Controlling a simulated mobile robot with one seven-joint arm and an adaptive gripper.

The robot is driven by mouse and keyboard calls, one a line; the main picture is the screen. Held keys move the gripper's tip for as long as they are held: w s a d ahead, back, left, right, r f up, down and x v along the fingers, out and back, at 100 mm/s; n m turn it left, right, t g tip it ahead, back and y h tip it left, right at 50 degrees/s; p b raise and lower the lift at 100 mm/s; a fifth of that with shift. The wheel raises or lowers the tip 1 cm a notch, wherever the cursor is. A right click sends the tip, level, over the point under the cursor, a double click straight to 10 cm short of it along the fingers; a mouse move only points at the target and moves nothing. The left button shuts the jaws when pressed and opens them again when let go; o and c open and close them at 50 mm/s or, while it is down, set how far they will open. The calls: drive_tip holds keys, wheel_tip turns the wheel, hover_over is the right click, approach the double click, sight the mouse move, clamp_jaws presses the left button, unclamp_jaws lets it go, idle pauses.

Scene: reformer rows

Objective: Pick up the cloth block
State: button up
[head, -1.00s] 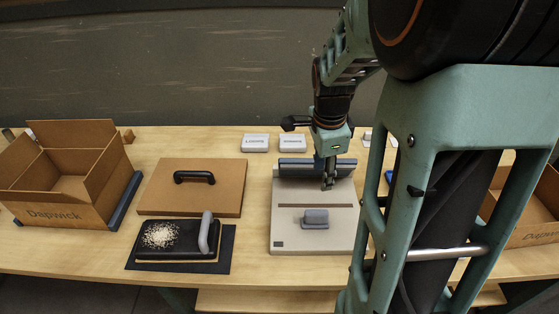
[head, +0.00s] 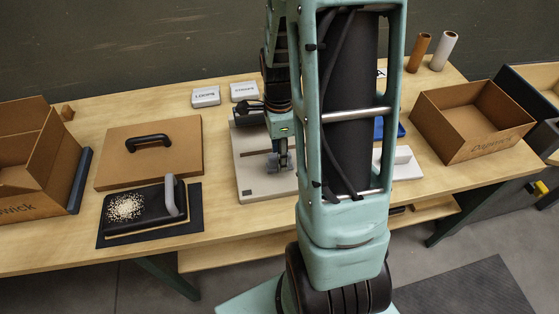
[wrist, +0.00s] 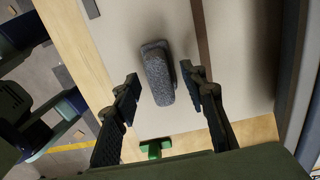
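The cloth block (wrist: 157,74) is a small grey, textured bar with rounded ends. In the wrist view it lies on a pale board (wrist: 150,20), between and slightly beyond my gripper's fingertips (wrist: 163,81). The fingers are open, one on each side, with a gap to the block on both sides. In the head view my gripper (head: 280,163) is low over the pale board (head: 253,182), and it and the arm hide most of the block there.
Open cardboard boxes stand at left (head: 40,160) and right (head: 470,127). Two white labelled boxes (head: 206,96) (head: 244,91) sit behind the board.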

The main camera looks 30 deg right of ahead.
drive_tip(key=shift+f, duration=0.75)
drive_tip(key=shift+c, duration=0.3)
clamp_jaws()
drive_tip(key=shift+r, duration=0.15)
